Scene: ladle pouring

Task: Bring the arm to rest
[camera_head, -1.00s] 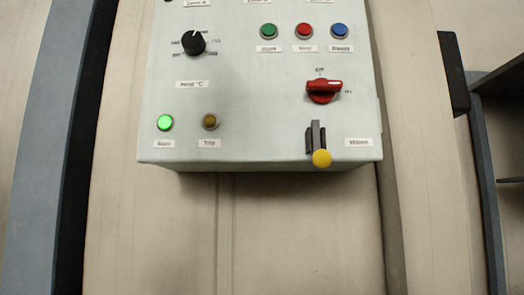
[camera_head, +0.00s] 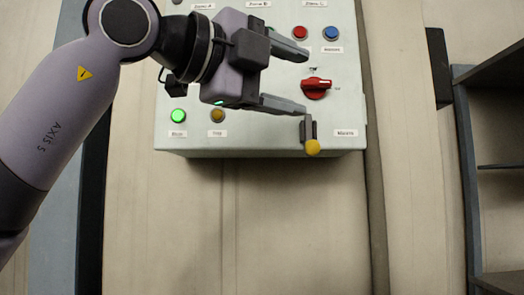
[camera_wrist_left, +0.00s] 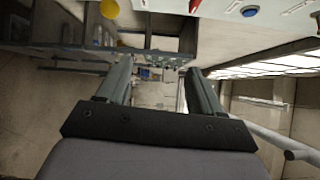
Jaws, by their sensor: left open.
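My left gripper (camera_head: 300,78) is in front of the control panel (camera_head: 250,142) in the head view. Its two fingers are spread apart with nothing between them. In the left wrist view the open fingers (camera_wrist_left: 157,80) point into the room, with the yellow knob (camera_wrist_left: 109,9) and the blue button (camera_wrist_left: 250,11) at the top edge. My right gripper is not in view.
A green lamp (camera_head: 178,116) is lit and an amber lamp (camera_head: 217,115) looks dim at the panel's lower left. A dark shelf unit (camera_head: 492,165) stands at the right. The area in front of the beige surface (camera_head: 240,220) below the panel looks clear.

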